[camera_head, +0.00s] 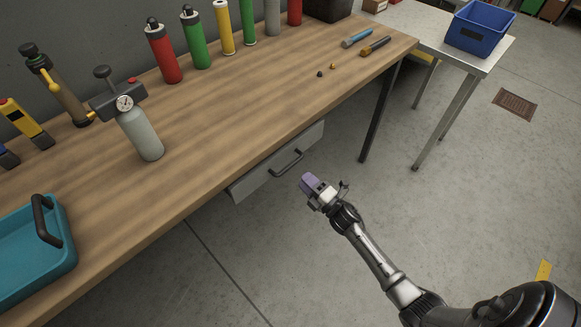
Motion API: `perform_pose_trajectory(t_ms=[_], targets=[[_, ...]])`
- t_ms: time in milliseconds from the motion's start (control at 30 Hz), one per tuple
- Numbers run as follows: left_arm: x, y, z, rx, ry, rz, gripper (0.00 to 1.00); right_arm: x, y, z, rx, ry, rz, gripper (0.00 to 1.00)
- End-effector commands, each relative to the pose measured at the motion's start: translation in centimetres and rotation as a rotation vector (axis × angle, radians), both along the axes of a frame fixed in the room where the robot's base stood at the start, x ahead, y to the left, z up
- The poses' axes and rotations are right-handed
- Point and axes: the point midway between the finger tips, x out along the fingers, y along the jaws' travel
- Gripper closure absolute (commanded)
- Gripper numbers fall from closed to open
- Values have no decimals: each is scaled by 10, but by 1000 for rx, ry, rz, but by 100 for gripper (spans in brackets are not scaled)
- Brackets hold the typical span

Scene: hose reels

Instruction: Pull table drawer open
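The table drawer (258,180) is a grey box front under the edge of the wooden table (205,150). Its front sits close beneath the tabletop, and no open interior shows. A dark bar handle (287,164) is on the drawer front. My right gripper (311,184), with a purple tip, is in front of the handle, a little to its right and lower in the picture. It looks apart from the handle. The gripper is too small to tell whether its fingers are open or shut. My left gripper is not in view.
A teal tray (68,262) and a grey bottle with a gauge (140,133) stand on the table. Several coloured cylinders line its back. A table leg (378,115) stands right of the drawer. A blue bin (478,28) is on another table. The floor before the drawer is clear.

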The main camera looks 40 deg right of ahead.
Motion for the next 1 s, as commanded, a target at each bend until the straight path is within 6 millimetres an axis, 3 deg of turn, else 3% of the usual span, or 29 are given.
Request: perform_pose_trajectory(t_ms=[200, 400, 600, 967, 1000], targets=[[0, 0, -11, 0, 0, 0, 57, 38, 3, 6, 1, -1, 0, 62], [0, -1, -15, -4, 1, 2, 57, 61, 5, 11, 2, 1, -1, 62], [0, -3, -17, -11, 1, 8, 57, 72, 6, 14, 2, 1, -1, 62], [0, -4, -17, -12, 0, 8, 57, 75, 6, 15, 2, 1, -1, 62], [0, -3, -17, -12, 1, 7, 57, 75, 6, 15, 2, 1, -1, 65]])
